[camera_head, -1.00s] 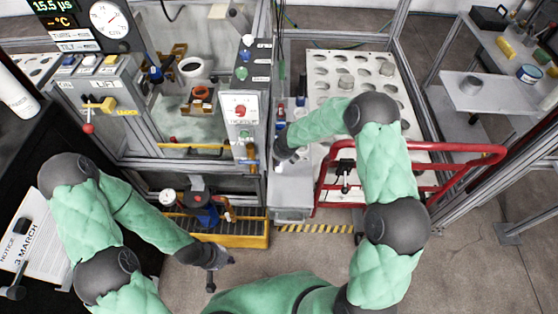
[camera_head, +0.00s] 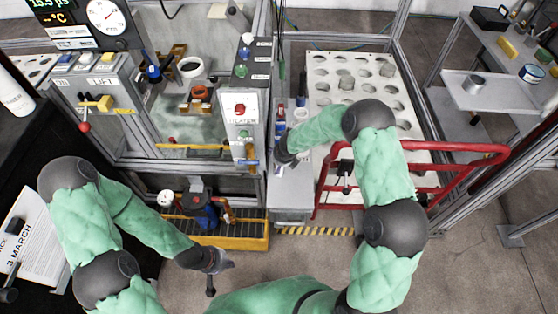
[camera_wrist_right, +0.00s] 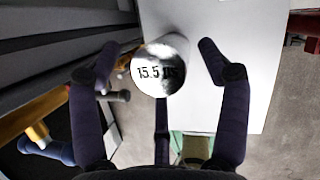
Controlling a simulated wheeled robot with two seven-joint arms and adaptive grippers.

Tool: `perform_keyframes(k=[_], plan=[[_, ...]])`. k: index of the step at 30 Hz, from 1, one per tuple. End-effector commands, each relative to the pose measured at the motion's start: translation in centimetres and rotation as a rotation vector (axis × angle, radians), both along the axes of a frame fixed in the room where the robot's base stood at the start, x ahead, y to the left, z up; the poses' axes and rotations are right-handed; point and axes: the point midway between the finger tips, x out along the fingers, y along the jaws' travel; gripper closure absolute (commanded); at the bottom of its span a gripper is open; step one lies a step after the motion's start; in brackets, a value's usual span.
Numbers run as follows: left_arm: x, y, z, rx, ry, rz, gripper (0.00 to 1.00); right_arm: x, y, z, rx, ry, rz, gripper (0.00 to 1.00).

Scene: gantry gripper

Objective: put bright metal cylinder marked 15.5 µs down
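The bright metal cylinder (camera_wrist_right: 160,68) marked "15.5 µs" stands on a pale flat surface (camera_wrist_right: 225,100) in the right wrist view. My right gripper (camera_wrist_right: 162,62) has its two dark fingers spread on either side of the cylinder, with a visible gap at each side. In the head view my right gripper (camera_head: 281,160) is over the narrow grey bench (camera_head: 292,195); I cannot make out the cylinder there. My left gripper (camera_head: 222,262) hangs low over the floor at the front, apart from the bench. Its fingers are too small to judge.
A control post (camera_head: 240,115) stands left of the bench. A white plate with holes (camera_head: 385,88) lies to the right, behind a red tube rail (camera_head: 455,150). A yellow-edged step (camera_head: 240,243) is on the floor at left. The grey floor in front is clear.

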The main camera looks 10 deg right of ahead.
Motion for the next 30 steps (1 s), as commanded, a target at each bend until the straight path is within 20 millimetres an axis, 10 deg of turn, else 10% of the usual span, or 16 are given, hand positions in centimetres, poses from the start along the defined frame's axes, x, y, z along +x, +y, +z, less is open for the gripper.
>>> perform_keyframes(k=[8, 30], plan=[[0.0, 0.0, 0.3, 0.0, 0.0, 0.0, 1.0, 0.0, 0.0, 0.4, 0.0, 0.0, 0.0, 0.23], [0.0, 0.0, 4.5, 0.0, 0.0, 0.0, 1.0, -4.5, -0.8, 11.0, 0.0, 0.0, -0.001, 0.23]])
